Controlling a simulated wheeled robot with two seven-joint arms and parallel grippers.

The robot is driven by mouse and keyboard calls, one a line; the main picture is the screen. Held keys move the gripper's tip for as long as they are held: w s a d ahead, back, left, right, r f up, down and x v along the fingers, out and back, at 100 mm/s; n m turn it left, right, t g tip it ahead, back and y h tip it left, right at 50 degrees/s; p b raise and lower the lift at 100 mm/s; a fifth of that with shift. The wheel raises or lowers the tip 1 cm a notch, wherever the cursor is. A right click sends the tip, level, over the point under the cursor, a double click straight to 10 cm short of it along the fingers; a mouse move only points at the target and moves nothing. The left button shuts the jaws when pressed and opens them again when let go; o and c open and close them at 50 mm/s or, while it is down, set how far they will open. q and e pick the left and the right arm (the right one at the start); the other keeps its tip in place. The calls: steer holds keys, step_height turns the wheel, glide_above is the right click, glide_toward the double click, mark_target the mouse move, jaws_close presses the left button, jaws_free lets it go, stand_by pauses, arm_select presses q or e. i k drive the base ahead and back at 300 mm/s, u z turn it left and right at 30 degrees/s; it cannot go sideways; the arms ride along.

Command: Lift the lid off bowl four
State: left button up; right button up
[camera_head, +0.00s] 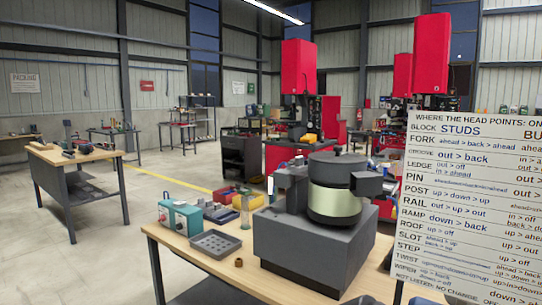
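A bowl feeder stands on a grey box-shaped base (315,245) on the wooden bench at centre right. Its pale, shiny bowl (334,203) has a dark round lid (338,163) with a small knob on top. The lid sits on the bowl and looks level. Dark blocks flank the bowl on its left and right sides. I cannot read a number on it, so I cannot tell whether it is bowl four. Neither of my grippers is in view.
The bench (190,255) also holds a teal control box (181,217), a grey tray (215,243), a small brown ring (239,262) and coloured bins (228,194). A large sign (470,200) with text blocks the right side. Another workbench (75,155) stands far left, with open floor between.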

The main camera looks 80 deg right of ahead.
mark_target(337, 157)
steer(key=i, duration=0.6)
steer(key=z, duration=0.9)
